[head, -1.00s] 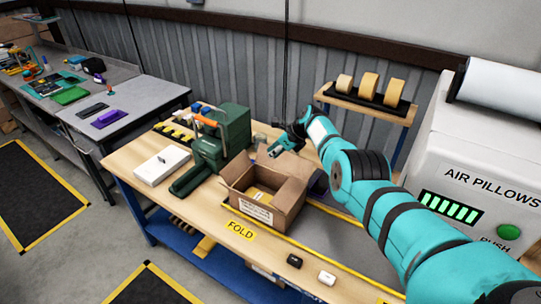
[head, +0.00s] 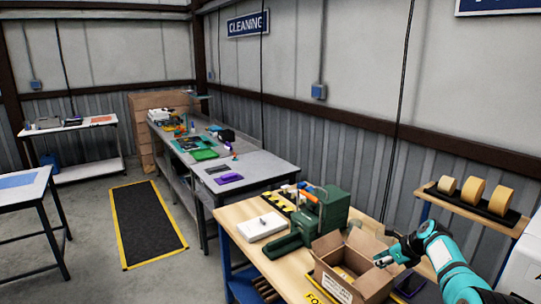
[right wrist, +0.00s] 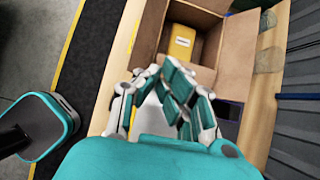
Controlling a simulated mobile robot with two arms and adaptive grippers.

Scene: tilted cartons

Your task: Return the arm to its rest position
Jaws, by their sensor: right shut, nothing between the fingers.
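My right gripper (head: 384,259) is shut and empty. In the head view it is at the right side of the open carton (head: 338,283), at the end of my teal arm. In the right wrist view the fingers of my right gripper (right wrist: 165,78) show in front of the carton (right wrist: 212,25), overlapping its near side. A yellow item with a white label (right wrist: 182,42) lies inside the carton. I cannot tell whether the fingers touch the carton. My left gripper is not in view.
The wooden bench (head: 243,212) also holds a green machine (head: 333,208) and a white box (head: 262,226). A shelf with tape rolls (head: 472,190) stands behind at right. A grey table (head: 255,174) adjoins at left. Open floor with a black mat (head: 147,222) lies further left.

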